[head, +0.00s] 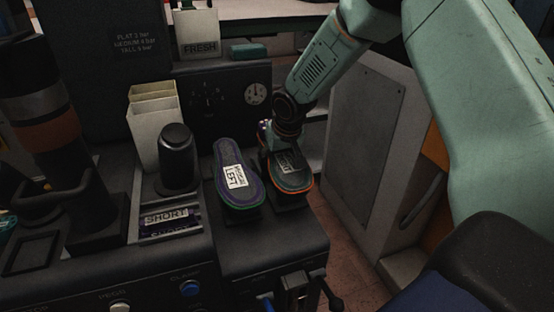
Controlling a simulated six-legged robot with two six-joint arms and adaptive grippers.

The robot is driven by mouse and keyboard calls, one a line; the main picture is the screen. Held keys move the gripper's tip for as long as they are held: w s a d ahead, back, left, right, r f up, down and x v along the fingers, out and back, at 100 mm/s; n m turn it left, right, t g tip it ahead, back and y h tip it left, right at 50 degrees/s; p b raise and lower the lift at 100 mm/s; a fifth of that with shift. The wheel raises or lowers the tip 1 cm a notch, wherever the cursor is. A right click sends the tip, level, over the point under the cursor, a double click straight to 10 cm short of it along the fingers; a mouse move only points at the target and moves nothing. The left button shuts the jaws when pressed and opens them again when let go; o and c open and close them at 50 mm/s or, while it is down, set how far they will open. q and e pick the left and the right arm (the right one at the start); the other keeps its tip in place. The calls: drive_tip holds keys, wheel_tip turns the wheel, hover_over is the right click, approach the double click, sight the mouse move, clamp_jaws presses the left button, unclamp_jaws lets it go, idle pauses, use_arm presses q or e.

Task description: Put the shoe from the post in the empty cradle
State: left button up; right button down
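Two shoes lie sole up, side by side, on the dark press bench. The left shoe (237,178) has a purple and green edge and a white label reading LEFT. The right shoe (291,178) has an orange edge and a dark label. Each rests over a dark support; the cradles are mostly hidden beneath them. My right gripper (270,135) comes down from the upper right and meets the far end of the orange-edged shoe. Its fingertips are small and partly hidden, so I cannot tell whether they grip it. My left gripper is out of view.
A black rounded cylinder (178,157) stands left of the shoes, behind a slot with SHORT cards (169,218). A cream bin (155,122) and a gauge panel (228,92) stand behind. A grey cabinet (367,140) is at the right, and a lever (330,294) is at the front.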

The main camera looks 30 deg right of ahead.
drive_tip(key=shift+w+f, duration=0.1)
drive_tip(key=shift+f, duration=0.3)
idle(0.5)
drive_tip(key=c, duration=0.8)
unclamp_jaws()
drive_tip(key=o, duration=0.4)
drive_tip(key=shift+f, duration=0.1)
drive_tip(key=shift+o, duration=0.3)
drive_tip(key=v, duration=1.2)
